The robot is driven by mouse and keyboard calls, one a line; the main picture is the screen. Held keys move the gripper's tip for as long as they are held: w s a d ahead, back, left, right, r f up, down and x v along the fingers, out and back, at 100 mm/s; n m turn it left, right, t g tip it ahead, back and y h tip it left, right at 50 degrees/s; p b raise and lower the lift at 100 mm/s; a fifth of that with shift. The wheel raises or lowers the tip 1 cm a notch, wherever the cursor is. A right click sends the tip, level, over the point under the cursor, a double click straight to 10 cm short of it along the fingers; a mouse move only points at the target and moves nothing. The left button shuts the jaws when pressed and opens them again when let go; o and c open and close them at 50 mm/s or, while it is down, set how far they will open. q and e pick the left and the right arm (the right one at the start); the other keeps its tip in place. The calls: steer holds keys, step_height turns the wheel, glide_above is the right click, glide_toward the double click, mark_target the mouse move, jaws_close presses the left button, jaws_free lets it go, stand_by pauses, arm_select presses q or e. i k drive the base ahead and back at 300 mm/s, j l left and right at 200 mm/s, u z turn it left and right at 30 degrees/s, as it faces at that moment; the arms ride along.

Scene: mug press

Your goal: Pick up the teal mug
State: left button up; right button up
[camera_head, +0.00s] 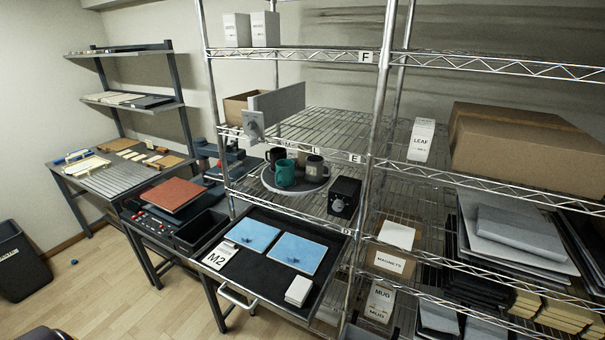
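The teal mug (285,174) stands upright near the front of a round grey tray (309,186) on the middle wire shelf. A dark grey mug (316,169) with a pale mark stands close to its right. A black mug (274,156) stands behind it to the left and is partly hidden by it. Neither of my grippers can be made out in the head view. Nothing holds the teal mug.
A black box with a knob (344,197) sits right of the tray. Below, a black worktable (262,267) holds two blue sheets. Shelf posts (377,110) and a wire shelf overhead bound the space.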

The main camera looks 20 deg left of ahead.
mark_target(285, 168)
steer(key=j, duration=1.6)
